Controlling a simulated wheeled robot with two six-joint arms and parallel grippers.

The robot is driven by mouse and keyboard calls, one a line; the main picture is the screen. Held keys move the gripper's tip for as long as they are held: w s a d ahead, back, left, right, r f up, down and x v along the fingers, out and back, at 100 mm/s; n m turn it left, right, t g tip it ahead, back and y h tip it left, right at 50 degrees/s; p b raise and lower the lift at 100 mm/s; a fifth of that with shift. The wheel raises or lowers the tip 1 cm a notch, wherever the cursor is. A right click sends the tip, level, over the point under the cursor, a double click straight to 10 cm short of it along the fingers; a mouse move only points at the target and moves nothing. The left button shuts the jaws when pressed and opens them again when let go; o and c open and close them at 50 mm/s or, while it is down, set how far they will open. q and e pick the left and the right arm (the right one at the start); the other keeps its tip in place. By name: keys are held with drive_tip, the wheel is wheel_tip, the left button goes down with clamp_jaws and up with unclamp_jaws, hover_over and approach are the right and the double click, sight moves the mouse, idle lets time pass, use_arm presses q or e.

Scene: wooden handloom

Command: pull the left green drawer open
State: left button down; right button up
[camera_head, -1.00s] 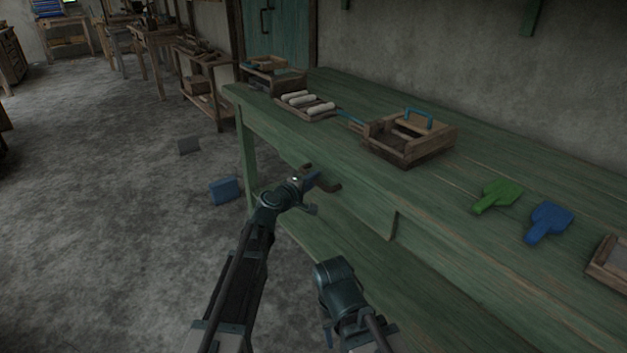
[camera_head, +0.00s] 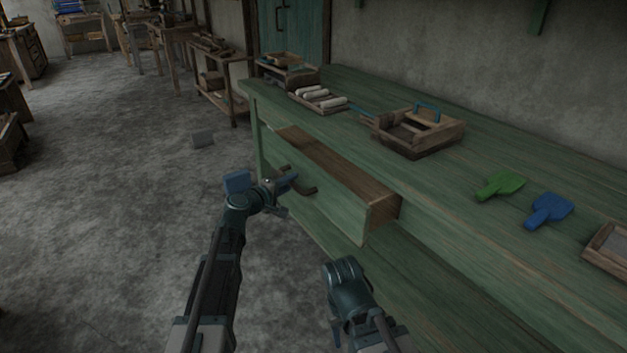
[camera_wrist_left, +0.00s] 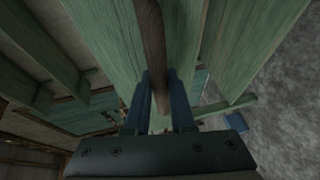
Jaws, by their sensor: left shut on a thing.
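The left green drawer (camera_head: 325,200) is pulled partly out of the green workbench, and its brown wooden inside shows from above. Its dark wooden handle (camera_head: 303,184) is on the front face. My left gripper (camera_head: 288,180) is shut on the handle. In the left wrist view the handle (camera_wrist_left: 153,50) runs between the two fingers (camera_wrist_left: 159,100), with the green drawer front behind it. My right gripper (camera_head: 343,272) hangs in front of the bench, apart from the drawer; whether its jaws are open is not clear.
On the green bench top (camera_head: 450,160) are a wooden crate with a blue handle (camera_head: 415,140), a tray of pale rolls (camera_head: 318,103), a green scoop (camera_head: 500,185) and a blue scoop (camera_head: 547,209). The floor left of the drawer is clear.

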use_arm(q)
drive_tip(key=s+a, duration=1.2)
drive_tip(key=a, duration=0.5)
drive_tip(key=shift+s, duration=0.25)
use_arm(e)
drive_tip(key=shift+s, duration=0.35)
use_arm(q)
drive_tip(key=shift+a, duration=0.1)
drive_tip(key=c, duration=0.8)
unclamp_jaws()
drive_tip(key=shift+o, duration=0.2)
drive_tip(key=p+v, duration=0.2)
drive_tip(key=v, duration=1.1)
drive_tip(key=shift+s+a, duration=0.25)
drive_tip(key=shift+s, duration=0.05)
use_arm(e)
wheel_tip(320, 180, up, 2)
drive_tip(key=shift+r, duration=0.2)
use_arm(q)
drive_tip(key=shift+r, duration=0.1)
